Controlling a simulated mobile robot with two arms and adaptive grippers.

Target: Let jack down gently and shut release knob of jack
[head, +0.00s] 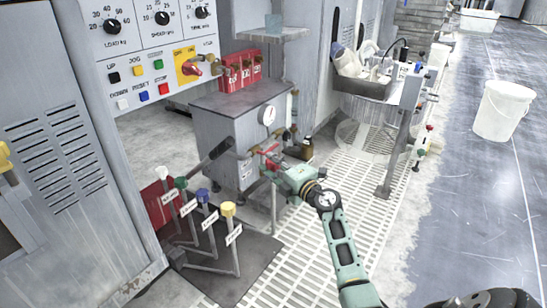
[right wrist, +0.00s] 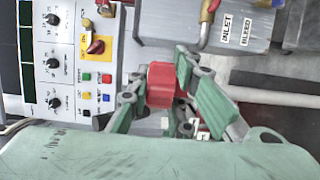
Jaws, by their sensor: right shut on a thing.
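My right gripper (head: 275,162) reaches in low beside the grey cabinet with a round gauge (head: 222,128). In the right wrist view its green fingers (right wrist: 162,88) are shut on a red knob (right wrist: 162,72), one on each side. What the knob is fixed to is hidden by the gripper, and I cannot make out the jack's body clearly. My left gripper is not in view.
Several levers with coloured tops (head: 228,209) stand left of my right arm. The control panel (head: 127,73) is at upper left. The floor grating (head: 300,250) is clear.

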